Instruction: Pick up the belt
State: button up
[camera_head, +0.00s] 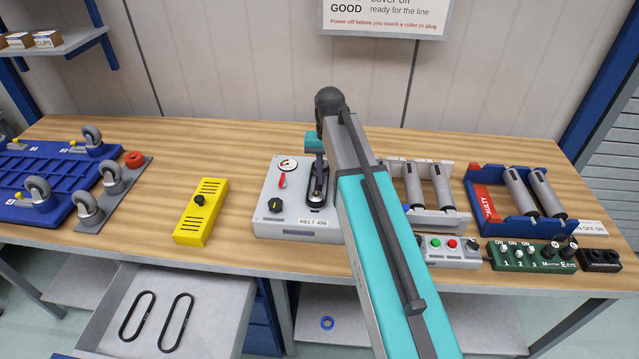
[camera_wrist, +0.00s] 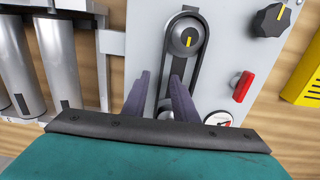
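A black belt (camera_wrist: 200,50) runs around a grey pulley with a yellow mark on the light grey belt unit (camera_wrist: 230,30). In the head view the belt (camera_head: 329,190) sits on the right part of the unit (camera_head: 265,215), which is labelled "BELT 456". My gripper (camera_wrist: 160,78) is above the belt, its two dark fingers apart with nothing held between them. The right finger overlaps the belt's right strand in the wrist view; contact cannot be told. In the head view my gripper (camera_head: 317,180) is partly hidden by my arm. The belt's lower end is hidden behind my gripper in the wrist view.
Two more black belts (camera_head: 136,316) (camera_head: 175,322) lie in the open drawer (camera_head: 226,310). A yellow box (camera_head: 201,212) stands left of the unit. A grey roller tray (camera_head: 448,216), a blue roller tray (camera_head: 505,230) and a green switch box (camera_head: 526,254) stand to the right.

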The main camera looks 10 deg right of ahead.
grip_shut()
jog(key=shift+r, duration=0.1)
dwell(0.4)
jog(key=shift+r+p, duration=1.4)
jog(key=shift+r, duration=0.35)
jog(key=s+a+p, duration=0.1)
jog(key=s+a, duration=0.2)
jog(key=s, duration=0.1)
jog(key=s+a+r+p, duration=0.1)
jog(key=s+a, duration=0.2)
jog(key=a, duration=0.1)
jog(key=s+a+p, duration=0.1)
jog(key=s+a, duration=0.3)
jog(key=shift+s+r+p, duration=0.15)
jog(key=shift+s+p, duration=0.15)
jog(key=shift+s, duration=0.05)
